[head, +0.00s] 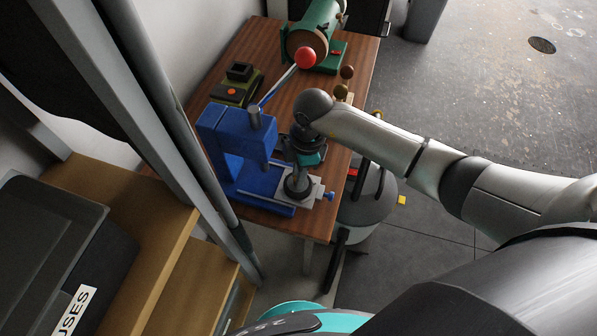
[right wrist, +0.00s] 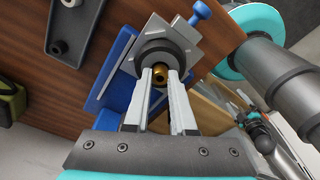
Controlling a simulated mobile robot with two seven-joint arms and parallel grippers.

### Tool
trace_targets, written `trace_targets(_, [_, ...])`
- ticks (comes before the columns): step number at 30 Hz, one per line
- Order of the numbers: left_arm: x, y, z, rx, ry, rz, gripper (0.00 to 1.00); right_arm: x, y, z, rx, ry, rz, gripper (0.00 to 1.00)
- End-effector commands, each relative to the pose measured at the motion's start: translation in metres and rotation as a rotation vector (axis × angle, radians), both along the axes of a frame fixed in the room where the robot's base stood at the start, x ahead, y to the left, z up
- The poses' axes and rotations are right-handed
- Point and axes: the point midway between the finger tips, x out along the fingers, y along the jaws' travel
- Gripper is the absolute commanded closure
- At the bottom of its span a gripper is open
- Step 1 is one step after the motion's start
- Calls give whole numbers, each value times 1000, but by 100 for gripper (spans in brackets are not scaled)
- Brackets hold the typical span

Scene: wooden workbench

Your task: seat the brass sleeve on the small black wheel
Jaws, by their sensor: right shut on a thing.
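The small black wheel (head: 297,187) lies on a light grey plate at the front of the blue press. It also shows as a dark round disc in the right wrist view (right wrist: 165,47). My right gripper (right wrist: 160,76) is shut on the brass sleeve (right wrist: 158,70), a short gold ring with a dark bore. In the right wrist view the sleeve overlaps the near part of the wheel; I cannot tell whether they touch. In the head view my right gripper (head: 303,165) is above the wheel and hides the sleeve.
The blue press (head: 226,146) stands close left of my right gripper, its red-knobbed lever (head: 305,58) raised. A green cylindrical machine (head: 318,28) and a dark green box with an orange button (head: 236,90) stand farther back. The bench's right edge is near.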

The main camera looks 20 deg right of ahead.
Motion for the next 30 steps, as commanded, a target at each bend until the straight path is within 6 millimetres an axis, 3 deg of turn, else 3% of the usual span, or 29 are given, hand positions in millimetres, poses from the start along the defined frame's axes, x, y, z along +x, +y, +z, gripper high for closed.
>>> trace_targets(9, [0, 0, -3, 0, -1, 0, 0, 0, 0, -5, 0, 1, 0, 100])
trace_targets(10, [0, 0, -3, 0, -1, 0, 0, 0, 0, -5, 0, 1, 0, 74])
trace_targets(19, [1, 0, -3, 0, -1, 1, 0, 0, 0, -5, 0, 0, 0, 41])
trace_targets(30, [1, 0, 1, 0, -1, 1, 0, 1, -1, 5, 0, -3, 0, 41])
